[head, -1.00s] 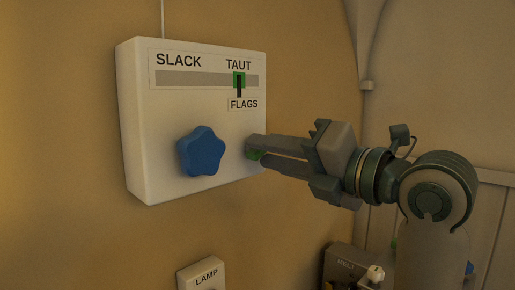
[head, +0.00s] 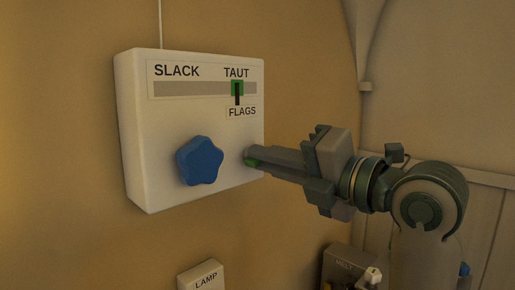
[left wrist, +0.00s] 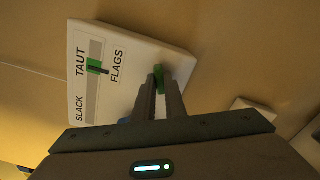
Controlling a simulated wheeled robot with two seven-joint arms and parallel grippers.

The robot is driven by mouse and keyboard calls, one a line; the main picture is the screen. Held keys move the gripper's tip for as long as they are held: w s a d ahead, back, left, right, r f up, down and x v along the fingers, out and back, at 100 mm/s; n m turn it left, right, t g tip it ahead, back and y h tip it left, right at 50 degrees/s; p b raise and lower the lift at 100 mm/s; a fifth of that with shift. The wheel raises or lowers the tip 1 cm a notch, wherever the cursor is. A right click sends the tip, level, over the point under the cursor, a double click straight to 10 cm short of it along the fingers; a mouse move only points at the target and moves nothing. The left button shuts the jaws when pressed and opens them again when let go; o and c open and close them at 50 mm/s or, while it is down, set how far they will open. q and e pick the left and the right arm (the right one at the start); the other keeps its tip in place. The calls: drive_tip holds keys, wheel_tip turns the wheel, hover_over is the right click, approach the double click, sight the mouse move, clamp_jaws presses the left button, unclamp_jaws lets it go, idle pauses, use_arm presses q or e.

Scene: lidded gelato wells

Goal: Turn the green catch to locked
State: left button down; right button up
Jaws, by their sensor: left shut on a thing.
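The green catch (head: 252,162) sits at the lower right of the white panel (head: 145,140) on the wall, beside the blue star knob (head: 200,161). My left gripper (head: 257,158) reaches in from the right in the head view, with its fingers shut on the catch. In the left wrist view, the green catch (left wrist: 160,74) shows between the two fingertips of the left gripper (left wrist: 162,88). The fingers hide much of the catch, and I cannot read its turn position. My right gripper is not in view.
A green slider marker (head: 237,89) stands under TAUT on the panel's scale, above the FLAGS label. A LAMP box (head: 201,276) is on the wall below. A MELT box (head: 345,264) is at the lower right. The wall left of the panel is bare.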

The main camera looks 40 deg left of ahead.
use_arm(q)
drive_tip(key=c, duration=2)
unclamp_jaws()
drive_tip(key=shift+w+d+f, duration=0.1)
drive_tip(key=shift+d, duration=0.1)
drive_tip(key=shift+c, duration=0.2)
drive_tip(key=shift+o, duration=1.1)
drive_tip(key=shift+a, duration=0.15)
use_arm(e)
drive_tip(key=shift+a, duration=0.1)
use_arm(q)
drive_tip(key=d, duration=0.6)
drive_tip(key=shift+s, duration=0.3)
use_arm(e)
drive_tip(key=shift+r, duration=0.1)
use_arm(q)
drive_tip(key=shift+w+d+f, duration=0.1)
drive_tip(key=shift+d, duration=0.1)
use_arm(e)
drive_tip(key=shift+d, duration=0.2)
